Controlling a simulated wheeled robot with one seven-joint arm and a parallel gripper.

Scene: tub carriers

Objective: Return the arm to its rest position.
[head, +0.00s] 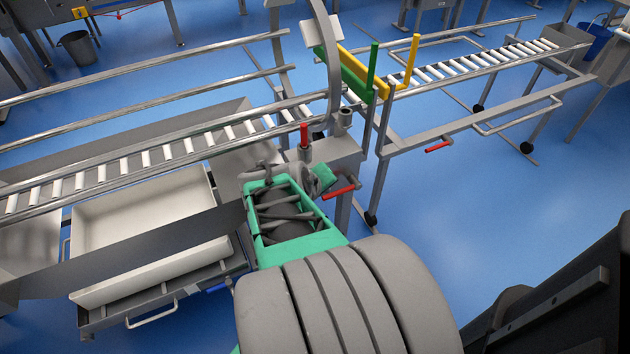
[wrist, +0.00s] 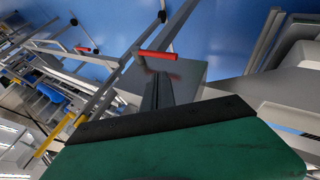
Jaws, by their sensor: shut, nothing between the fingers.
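My arm reaches forward from the bottom of the head view, with a grey ribbed sleeve and a green link. My gripper (wrist: 157,82) shows in the wrist view as dark, narrow fingers beyond a green and black housing. It is shut with nothing held, in front of a grey metal surface. In the head view the gripper end is small and mostly hidden by the arm, close to the grey stand beside the conveyor. A red handle (head: 341,190) is near it and also shows just past the fingers in the wrist view (wrist: 158,55).
A roller conveyor (head: 141,158) runs along the left, and another roller track (head: 475,62) continues at upper right. Green and yellow guides (head: 410,68) stand between them. A pale tub (head: 143,207) is left of my arm. The blue floor (head: 490,200) at right is clear.

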